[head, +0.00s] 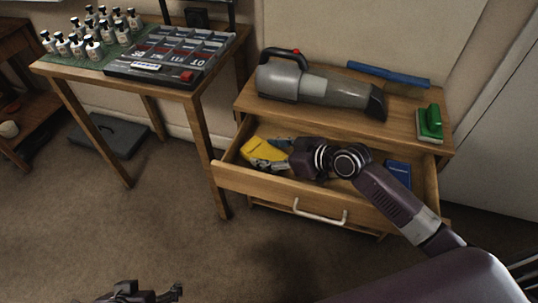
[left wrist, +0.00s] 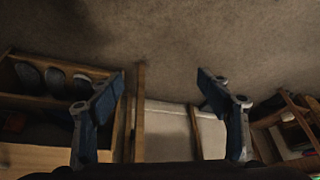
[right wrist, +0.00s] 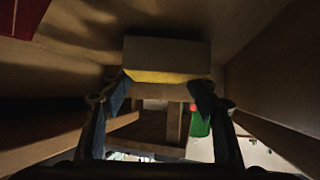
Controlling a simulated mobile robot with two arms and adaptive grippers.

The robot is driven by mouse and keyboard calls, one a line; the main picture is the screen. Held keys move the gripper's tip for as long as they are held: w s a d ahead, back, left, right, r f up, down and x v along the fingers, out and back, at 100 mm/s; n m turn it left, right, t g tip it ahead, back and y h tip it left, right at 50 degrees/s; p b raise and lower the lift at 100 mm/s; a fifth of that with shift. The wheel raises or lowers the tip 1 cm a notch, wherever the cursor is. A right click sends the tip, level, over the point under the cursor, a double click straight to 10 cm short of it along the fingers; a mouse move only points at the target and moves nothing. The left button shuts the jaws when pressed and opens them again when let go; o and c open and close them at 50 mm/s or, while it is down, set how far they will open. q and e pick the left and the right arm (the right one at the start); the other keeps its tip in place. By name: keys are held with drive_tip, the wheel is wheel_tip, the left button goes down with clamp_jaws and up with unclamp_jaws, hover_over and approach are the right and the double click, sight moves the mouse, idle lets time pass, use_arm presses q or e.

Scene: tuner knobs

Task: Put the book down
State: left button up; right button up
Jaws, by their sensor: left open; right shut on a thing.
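A yellow book (head: 262,151) is at the left end of the open drawer (head: 265,184). My right gripper (head: 284,152) reaches into the drawer from the right and is shut on the book. In the right wrist view the book (right wrist: 167,58) shows a pale block of pages and a yellow edge between the fingers (right wrist: 163,97). I cannot tell whether it touches the drawer floor. My left gripper (head: 145,293) is at the bottom edge of the head view, away from the furniture. It is open and empty in the left wrist view (left wrist: 160,88).
A blue book (head: 398,173) lies at the drawer's right side. On the cabinet top (head: 335,115) are a grey handheld vacuum (head: 315,85), a blue bar (head: 388,74) and a green-handled brush (head: 430,123). A table at left holds several bottles (head: 92,48) and a tray (head: 170,60).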

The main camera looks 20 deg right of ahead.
use_arm(q)
drive_tip(key=shift+w+d+r, duration=0.15)
drive_tip(key=shift+w, duration=0.3)
use_arm(e)
drive_tip(key=shift+f, duration=0.25)
drive_tip(key=o, duration=1)
drive_tip(key=shift+f, duration=0.1)
use_arm(q)
drive_tip(key=shift+w+d+r+t, duration=0.25)
drive_tip(key=shift+w+d+t, duration=0.15)
drive_tip(key=shift+a, duration=0.1)
